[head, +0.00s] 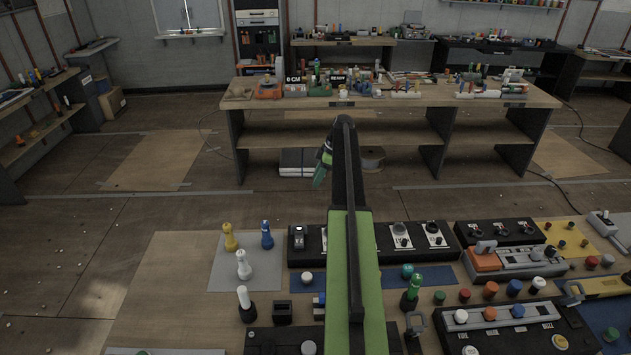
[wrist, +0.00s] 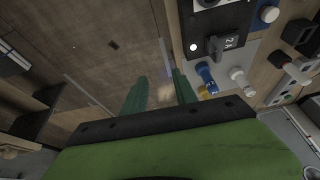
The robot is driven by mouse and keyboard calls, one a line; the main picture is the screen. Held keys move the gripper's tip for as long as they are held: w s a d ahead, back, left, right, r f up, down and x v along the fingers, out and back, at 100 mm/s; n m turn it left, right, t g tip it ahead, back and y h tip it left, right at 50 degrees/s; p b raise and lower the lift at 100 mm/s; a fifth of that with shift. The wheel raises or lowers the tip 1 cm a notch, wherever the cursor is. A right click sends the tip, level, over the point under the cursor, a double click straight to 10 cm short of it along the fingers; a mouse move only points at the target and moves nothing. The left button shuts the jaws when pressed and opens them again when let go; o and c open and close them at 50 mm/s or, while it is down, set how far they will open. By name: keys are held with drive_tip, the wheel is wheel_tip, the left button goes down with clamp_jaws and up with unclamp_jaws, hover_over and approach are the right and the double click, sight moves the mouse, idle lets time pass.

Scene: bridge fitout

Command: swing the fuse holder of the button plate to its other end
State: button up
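My gripper (head: 321,168) is up in the air beyond the near bench, at the tip of my raised arm. In the wrist view my gripper (wrist: 158,80) has two green fingers spread apart with nothing between them. A black block with a pale label (head: 299,239) sits at the left end of a long black panel (head: 375,240). In the wrist view this block (wrist: 230,44) reads "2A" and has a grey lever-like part. It may be the fuse holder, but I cannot tell for sure. Black plates with coloured buttons (head: 505,322) stand further right. My arm hides part of the bench.
Yellow (head: 229,238), blue (head: 267,236) and white (head: 244,266) knobbed pieces stand on a grey mat. A white-topped post (head: 245,303) and a green-topped one (head: 412,292) stand nearer. Open floor separates this bench from a cluttered workbench (head: 390,101).

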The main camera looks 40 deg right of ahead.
drive_tip(key=shift+w+d+r+p, duration=0.25)
drive_tip(key=shift+d+r+p, duration=0.15)
drive_tip(key=shift+d, duration=0.25)
drive_tip(key=shift+w+d+r+p, duration=0.25)
drive_tip(key=shift+d+r, duration=0.15)
drive_tip(key=shift+d, duration=0.25)
drive_tip(key=shift+a, duration=0.1)
